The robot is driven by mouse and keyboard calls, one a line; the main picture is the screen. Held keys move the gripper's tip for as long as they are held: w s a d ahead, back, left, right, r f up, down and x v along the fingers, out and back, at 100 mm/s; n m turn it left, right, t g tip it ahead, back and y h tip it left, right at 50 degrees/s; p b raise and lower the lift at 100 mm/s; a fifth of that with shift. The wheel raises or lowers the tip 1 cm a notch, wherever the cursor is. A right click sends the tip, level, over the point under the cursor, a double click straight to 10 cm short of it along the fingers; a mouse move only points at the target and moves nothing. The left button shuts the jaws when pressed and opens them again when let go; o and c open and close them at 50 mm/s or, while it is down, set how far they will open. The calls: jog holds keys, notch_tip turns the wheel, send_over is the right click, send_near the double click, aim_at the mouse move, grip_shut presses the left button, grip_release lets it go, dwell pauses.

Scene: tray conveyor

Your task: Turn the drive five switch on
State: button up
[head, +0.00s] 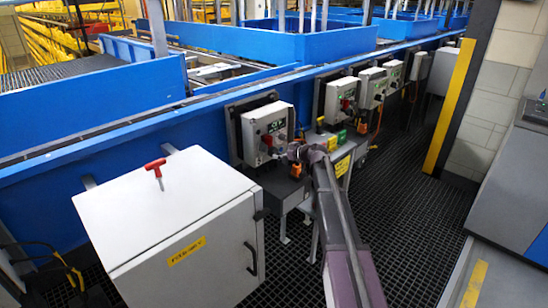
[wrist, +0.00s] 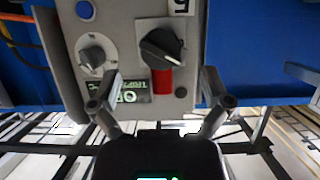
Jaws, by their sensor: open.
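The drive five switch (wrist: 162,47) is a black rotary knob with a red part at one side, on a grey control box marked with an upside-down 5. The box (head: 250,131) is the nearest of a row on the blue conveyor side in the head view. My gripper (wrist: 160,84) is open, its two fingers spread to either side of the knob's lower area, with nothing between them gripped. In the head view my gripper (head: 302,154) is in front of the box's lower right. Contact with the box cannot be told. A small display (wrist: 130,92) is partly hidden by a finger.
A smaller grey knob (wrist: 92,55) and a blue button (wrist: 85,10) share the panel. More control boxes (head: 340,97) run along the blue conveyor frame (head: 130,128). Dark grated floor (head: 410,190) is open at right.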

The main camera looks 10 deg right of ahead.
aim_at(277, 153)
jog(key=shift+b+x, duration=0.75)
jog(key=shift+x, duration=1.9)
jog(key=shift+d, duration=0.1)
jog(key=c, duration=1.2)
